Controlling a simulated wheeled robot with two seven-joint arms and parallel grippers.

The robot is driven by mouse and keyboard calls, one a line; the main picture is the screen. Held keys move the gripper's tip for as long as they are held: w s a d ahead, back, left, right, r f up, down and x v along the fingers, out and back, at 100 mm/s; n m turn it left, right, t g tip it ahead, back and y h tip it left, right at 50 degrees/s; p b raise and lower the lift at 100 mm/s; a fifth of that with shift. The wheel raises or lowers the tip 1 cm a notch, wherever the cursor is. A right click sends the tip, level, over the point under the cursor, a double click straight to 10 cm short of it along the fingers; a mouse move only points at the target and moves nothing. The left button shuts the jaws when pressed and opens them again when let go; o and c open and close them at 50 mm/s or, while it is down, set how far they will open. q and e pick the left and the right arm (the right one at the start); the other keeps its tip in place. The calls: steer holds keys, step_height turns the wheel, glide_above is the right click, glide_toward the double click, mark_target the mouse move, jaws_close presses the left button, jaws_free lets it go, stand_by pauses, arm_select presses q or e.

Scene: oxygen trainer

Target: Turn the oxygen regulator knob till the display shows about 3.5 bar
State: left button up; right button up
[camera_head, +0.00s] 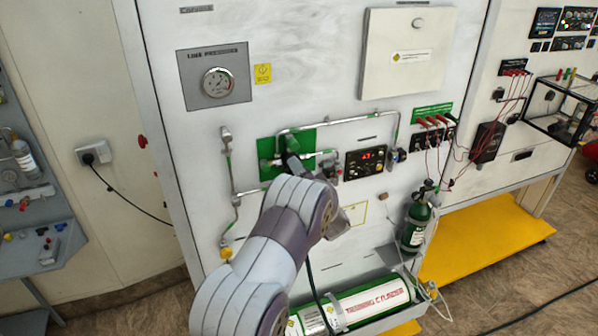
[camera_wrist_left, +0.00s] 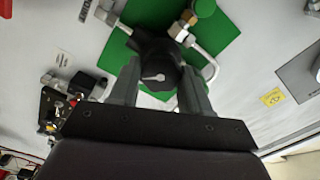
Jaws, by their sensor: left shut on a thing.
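The regulator knob (camera_wrist_left: 155,58) is black with a white pointer mark, in front of a green plate (camera_wrist_left: 205,40) in the left wrist view. My left gripper (camera_wrist_left: 160,88) is shut on the knob, one finger on each side. In the head view my left gripper (camera_head: 292,165) is at the green plate (camera_head: 272,150), and my wrist hides most of the knob. The display (camera_head: 372,154) is on a black box right of the gripper. Its red digits look like 4.3, but they are too small to be sure. My right gripper is not in view.
Metal pipes (camera_head: 350,119) run around the green plate. A round line pressure gauge (camera_head: 218,82) is above left. A green bottle (camera_head: 415,225) and a white and green cylinder (camera_head: 370,303) are below right. Red-plugged cables (camera_head: 437,121) hang at the right.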

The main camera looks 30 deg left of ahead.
arm_select(q)
steer(key=o, duration=1.1)
steer(key=shift+d, duration=0.1)
steer(key=shift+c, duration=0.2)
steer(key=b+v, duration=0.5)
steer(key=v, duration=0.7)
steer(key=shift+s+d+b, duration=0.25)
steer(key=shift+b, duration=0.05)
